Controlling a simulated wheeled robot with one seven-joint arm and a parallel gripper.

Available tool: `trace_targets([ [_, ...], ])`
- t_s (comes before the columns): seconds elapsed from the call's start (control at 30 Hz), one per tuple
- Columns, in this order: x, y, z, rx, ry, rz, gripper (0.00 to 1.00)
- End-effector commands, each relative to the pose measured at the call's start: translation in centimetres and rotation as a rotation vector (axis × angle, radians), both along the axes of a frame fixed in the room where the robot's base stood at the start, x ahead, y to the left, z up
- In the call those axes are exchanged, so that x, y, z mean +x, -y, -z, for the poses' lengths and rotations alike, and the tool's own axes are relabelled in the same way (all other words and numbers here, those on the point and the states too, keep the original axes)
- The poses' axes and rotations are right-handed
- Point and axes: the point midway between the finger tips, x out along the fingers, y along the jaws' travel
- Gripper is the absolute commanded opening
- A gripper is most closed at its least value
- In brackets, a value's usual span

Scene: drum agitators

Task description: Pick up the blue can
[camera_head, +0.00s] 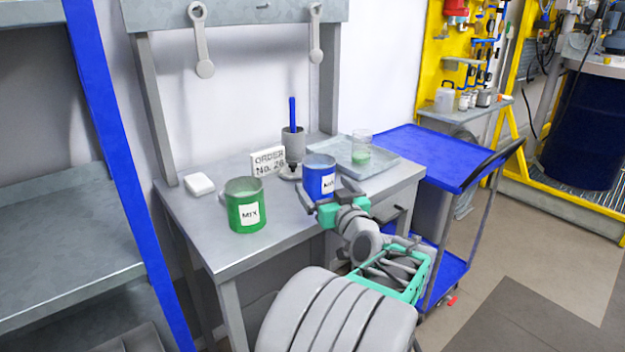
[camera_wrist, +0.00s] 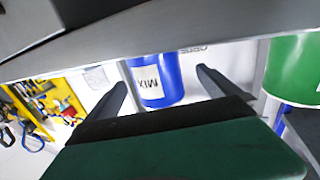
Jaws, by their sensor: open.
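The blue can (camera_head: 318,178) stands upright on the grey workbench (camera_head: 215,240), with a white label on its front. It also shows in the wrist view (camera_wrist: 158,82), upside down, between and beyond my two fingers. My gripper (camera_head: 326,192) is open at the near side of the blue can, with a finger to either side of it in the head view. Nothing is held. I cannot tell whether the fingers touch the can.
A green can (camera_head: 245,207) labelled MIX stands left of the blue can. Behind are an order sign (camera_head: 268,161) and a grey cup (camera_head: 292,143) with a blue stick. A tray (camera_head: 385,163) with a glass beaker (camera_head: 361,148) is at right. The bench's front left is clear.

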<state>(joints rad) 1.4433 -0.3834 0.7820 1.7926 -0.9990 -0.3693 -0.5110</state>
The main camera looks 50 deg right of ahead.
Motion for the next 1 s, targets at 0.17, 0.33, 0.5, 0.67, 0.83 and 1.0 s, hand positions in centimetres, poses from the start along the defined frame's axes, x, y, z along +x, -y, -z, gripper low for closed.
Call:
trace_targets([
  [0.17,2.3,1.9,0.3,0.001,0.000,-0.003,1.00],
  [0.33,4.3,3.2,0.2,-0.001,0.001,-0.002,1.00],
  [0.5,4.5,3.3,0.2,-0.001,0.001,-0.002,1.00],
  [0.67,4.5,3.2,0.2,0.000,0.000,-0.002,0.91],
  [0.83,4.5,3.2,0.2,0.000,0.000,-0.002,0.77],
  [1.0,4.5,3.2,0.2,0.000,0.000,-0.002,0.63],
])
